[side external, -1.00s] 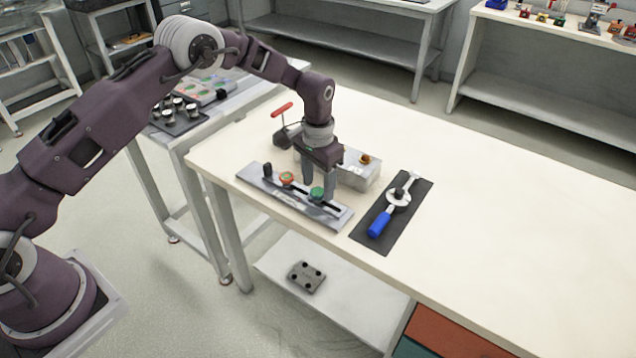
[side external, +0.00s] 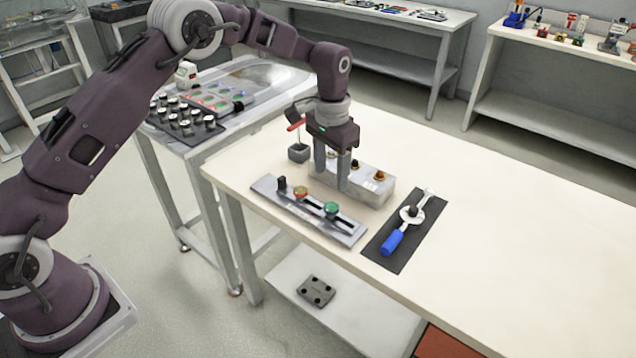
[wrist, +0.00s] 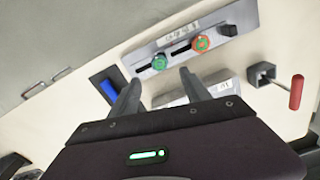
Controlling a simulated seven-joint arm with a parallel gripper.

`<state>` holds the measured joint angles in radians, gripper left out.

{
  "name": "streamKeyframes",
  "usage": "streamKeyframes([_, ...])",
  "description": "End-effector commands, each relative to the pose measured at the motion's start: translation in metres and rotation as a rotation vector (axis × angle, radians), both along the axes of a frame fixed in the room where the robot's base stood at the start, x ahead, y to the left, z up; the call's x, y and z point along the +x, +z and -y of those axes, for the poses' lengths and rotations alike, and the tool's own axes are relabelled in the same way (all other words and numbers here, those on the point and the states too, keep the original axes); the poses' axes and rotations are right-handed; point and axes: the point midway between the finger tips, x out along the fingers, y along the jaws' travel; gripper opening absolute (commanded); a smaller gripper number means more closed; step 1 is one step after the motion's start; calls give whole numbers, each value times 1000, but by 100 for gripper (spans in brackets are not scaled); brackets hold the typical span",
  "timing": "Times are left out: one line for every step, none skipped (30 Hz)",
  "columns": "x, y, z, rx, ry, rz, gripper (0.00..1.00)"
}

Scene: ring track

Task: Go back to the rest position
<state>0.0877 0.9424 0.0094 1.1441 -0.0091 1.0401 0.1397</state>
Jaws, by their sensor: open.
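My gripper (side external: 331,178) is open and empty. In the side external view it hangs above the white table, over the near side of a pale block with knobs (side external: 374,188), behind the slider panel. The grey slider panel (side external: 290,205) lies on the table with a black end piece, an orange-red knob (side external: 301,192) and a green knob (side external: 331,208). In the wrist view the two fingers (wrist: 157,88) are spread apart, with the green knob (wrist: 159,62) and red knob (wrist: 201,43) beyond them. My fingers appear clear of both knobs.
A side table (side external: 240,110) holds several black-and-white pegs. The table's right part is clear.

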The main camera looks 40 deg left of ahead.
Motion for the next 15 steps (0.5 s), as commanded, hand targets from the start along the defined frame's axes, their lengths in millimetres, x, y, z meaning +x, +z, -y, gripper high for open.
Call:
streamKeyframes([-6,28,-3,-3,9,29,55])
streamKeyframes([-13,49,-5,-6,18,47,55])
streamKeyframes([-27,79,-8,-8,31,76,55])
streamKeyframes([-41,102,-11,-11,42,98,55])
streamKeyframes([-57,124,-14,-13,53,121,55])
streamKeyframes([-79,150,-18,-16,66,153,55])
streamKeyframes([-97,167,-21,-20,78,176,55])
streamKeyframes([-116,182,-24,-22,89,198,55])
streamKeyframes([-143,199,-27,-26,103,229,55])
streamKeyframes([-164,209,-29,-28,113,253,55])
streamKeyframes([-186,218,-31,-31,123,276,55])
streamKeyframes([-214,225,-34,-35,137,306,55])
streamKeyframes([-235,228,-36,-37,147,328,55])
streamKeyframes([-255,229,-37,-39,156,350,55])
streamKeyframes([-280,228,-39,-42,168,377,55])
